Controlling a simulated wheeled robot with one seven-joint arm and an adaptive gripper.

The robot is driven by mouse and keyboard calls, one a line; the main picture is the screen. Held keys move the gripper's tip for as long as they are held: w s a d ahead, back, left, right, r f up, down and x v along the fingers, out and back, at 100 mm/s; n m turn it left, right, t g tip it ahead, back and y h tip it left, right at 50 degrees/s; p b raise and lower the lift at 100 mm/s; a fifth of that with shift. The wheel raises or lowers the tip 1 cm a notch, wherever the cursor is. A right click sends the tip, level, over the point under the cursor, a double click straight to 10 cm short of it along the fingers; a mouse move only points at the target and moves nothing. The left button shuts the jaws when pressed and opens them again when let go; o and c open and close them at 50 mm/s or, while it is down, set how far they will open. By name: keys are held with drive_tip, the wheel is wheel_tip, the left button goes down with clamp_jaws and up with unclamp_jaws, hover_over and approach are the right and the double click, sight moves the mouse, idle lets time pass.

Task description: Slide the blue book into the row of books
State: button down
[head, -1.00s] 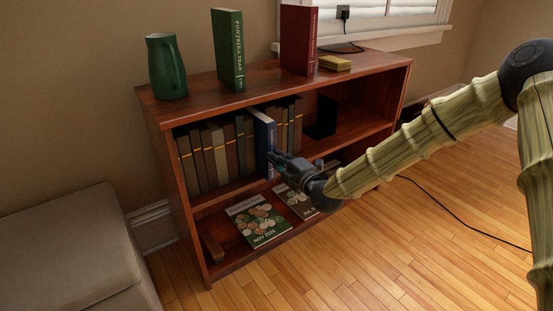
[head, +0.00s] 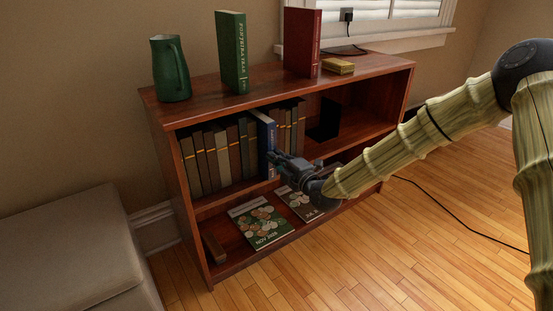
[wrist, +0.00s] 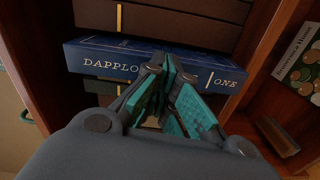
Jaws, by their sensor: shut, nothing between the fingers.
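The blue book (head: 267,146) stands upright in the row of brown and grey books (head: 219,153) on the upper shelf, with books on both sides of it. Its spine sticks out a little past its neighbours. In the wrist view the blue book (wrist: 120,62) lies across the picture, its spine facing me. My gripper (head: 275,156) is in front of the spine; in the wrist view its fingertips (wrist: 167,62) are together at the spine with nothing between them. I cannot tell whether they touch it. The fingers hide part of the spine lettering.
The bookcase (head: 160,113) carries a green jug (head: 171,70), a green book (head: 232,52), a red book (head: 301,43) and a yellow box (head: 338,66) on top. Magazines (head: 260,224) lie on the lower shelf.

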drive_tip(key=shift+x, duration=2.6)
idle(1.0)
approach(268, 150)
drive_tip(key=d+f, duration=0.2)
drive_tip(key=shift+s+d+p, duration=0.25)
drive_tip(key=shift+s+p, duration=0.15)
idle(0.6)
